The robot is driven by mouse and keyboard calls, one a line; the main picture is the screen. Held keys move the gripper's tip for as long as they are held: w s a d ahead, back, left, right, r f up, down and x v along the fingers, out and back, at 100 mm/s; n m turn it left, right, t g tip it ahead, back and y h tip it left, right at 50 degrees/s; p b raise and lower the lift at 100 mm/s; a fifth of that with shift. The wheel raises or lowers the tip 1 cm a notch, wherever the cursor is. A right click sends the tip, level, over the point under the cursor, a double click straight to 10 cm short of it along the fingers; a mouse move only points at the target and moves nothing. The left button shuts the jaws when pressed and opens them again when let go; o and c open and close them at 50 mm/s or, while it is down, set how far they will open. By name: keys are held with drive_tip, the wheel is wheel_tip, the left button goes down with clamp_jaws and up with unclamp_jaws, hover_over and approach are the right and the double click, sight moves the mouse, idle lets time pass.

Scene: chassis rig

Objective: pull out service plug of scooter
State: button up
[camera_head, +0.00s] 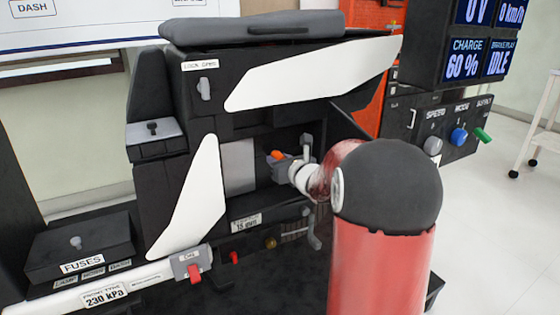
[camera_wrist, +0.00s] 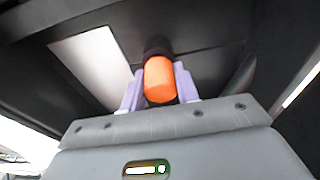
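The service plug (camera_head: 277,154) is a small orange piece inside the open side of the black and white scooter body (camera_head: 245,110). In the wrist view the orange plug (camera_wrist: 160,80) lies between my two pale purple fingers, with a dark collar at its far end. My gripper (camera_wrist: 159,86) has one finger on each side of it, with no clear gap, and looks shut on it. In the head view my gripper (camera_head: 284,163) reaches into the bay from the right. My red and black arm hides part of the bay. I cannot tell whether the plug is seated.
The dark seat (camera_head: 250,28) overhangs the bay. A white panel (camera_head: 190,195) borders it on the left. A fuse box (camera_head: 80,245) and a tube with a red clip (camera_head: 194,272) are lower left. A control panel with knobs (camera_head: 445,130) stands right.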

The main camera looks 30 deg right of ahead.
drive_tip(key=c, duration=0.4)
drive_tip(key=shift+s+f+b, duration=0.15)
drive_tip(key=shift+s+b, duration=0.5)
drive_tip(key=shift+s, duration=0.65)
drive_tip(key=shift+s+f+b, duration=0.1)
drive_tip(key=shift+s+b, duration=0.55)
drive_tip(key=shift+s, duration=0.6)
drive_tip(key=shift+c, duration=0.2)
drive_tip(key=shift+d, duration=0.1)
drive_tip(key=shift+s+f+b, duration=0.15)
drive_tip(key=shift+s+b, duration=0.35)
drive_tip(key=shift+s, duration=0.75)
drive_tip(key=shift+s+f+b, duration=0.1)
drive_tip(key=shift+s+b, duration=0.4)
drive_tip(key=shift+s, duration=0.7)
